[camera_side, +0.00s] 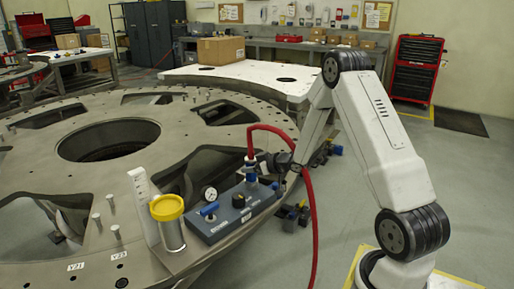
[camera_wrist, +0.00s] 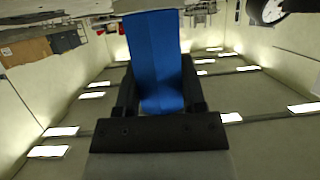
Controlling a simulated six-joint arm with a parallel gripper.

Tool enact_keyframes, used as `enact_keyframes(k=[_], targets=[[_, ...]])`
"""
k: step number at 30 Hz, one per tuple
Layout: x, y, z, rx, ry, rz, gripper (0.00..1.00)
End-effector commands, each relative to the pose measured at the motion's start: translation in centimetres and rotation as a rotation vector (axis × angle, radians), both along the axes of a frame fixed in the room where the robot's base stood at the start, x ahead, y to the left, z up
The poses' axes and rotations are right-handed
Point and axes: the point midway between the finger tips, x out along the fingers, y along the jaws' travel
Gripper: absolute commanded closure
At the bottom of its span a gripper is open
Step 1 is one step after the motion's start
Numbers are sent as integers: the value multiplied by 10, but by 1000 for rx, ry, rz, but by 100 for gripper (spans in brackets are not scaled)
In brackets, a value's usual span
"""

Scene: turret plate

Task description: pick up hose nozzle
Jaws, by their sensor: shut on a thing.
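The hose nozzle (camera_side: 251,178) has a blue body with a pale collar at its top, where a red hose (camera_side: 312,225) joins. In the side view it stands upright over the top of a blue-grey box (camera_side: 228,223); I cannot tell whether it still touches the box. My gripper (camera_side: 260,160) reaches in from the right, level with the nozzle's upper part, and is shut on it. In the wrist view the blue nozzle body (camera_wrist: 156,60) fills the space between the two dark fingers of my gripper (camera_wrist: 158,85). The fingers partly hide its sides.
The box carries a gauge (camera_side: 210,194) and a blue valve handle (camera_side: 209,210). The hose loops over my gripper and hangs down in front.

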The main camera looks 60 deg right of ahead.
Motion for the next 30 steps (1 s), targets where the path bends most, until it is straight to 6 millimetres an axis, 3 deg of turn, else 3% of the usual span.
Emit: enact_keyframes(k=[14,22,30], targets=[[1,0,9,-2,-4,0,100],[0,0,35,-3,-5,0,100],[-23,9,64,-2,-5,-1,100]])
